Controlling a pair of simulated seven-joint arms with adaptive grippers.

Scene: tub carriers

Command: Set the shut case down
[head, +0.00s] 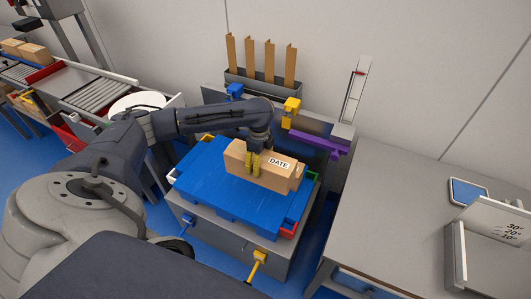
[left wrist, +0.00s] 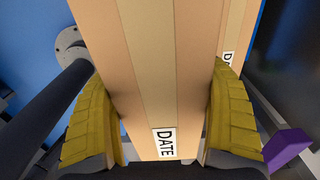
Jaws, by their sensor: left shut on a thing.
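The shut case is a tan cardboard box (head: 278,174) with a paler tape strip and a white DATE label. It is over the blue platform (head: 215,190); whether its underside touches cannot be told. My left gripper (head: 254,163) comes down from above, its yellow fingers closed on the box. In the left wrist view the box (left wrist: 160,60) fills the space between both fingers of the left gripper (left wrist: 163,110). A second tan box with a partly hidden label (left wrist: 235,45) shows close beside it there. My right gripper is not in view.
The blue platform has coloured corner pieces, one red (head: 288,231). Behind it stand a purple bar (head: 318,145), a yellow block (head: 291,106) and a rack of brown strips (head: 262,84). A grey table (head: 400,205) is at right, a roller conveyor (head: 100,95) at left.

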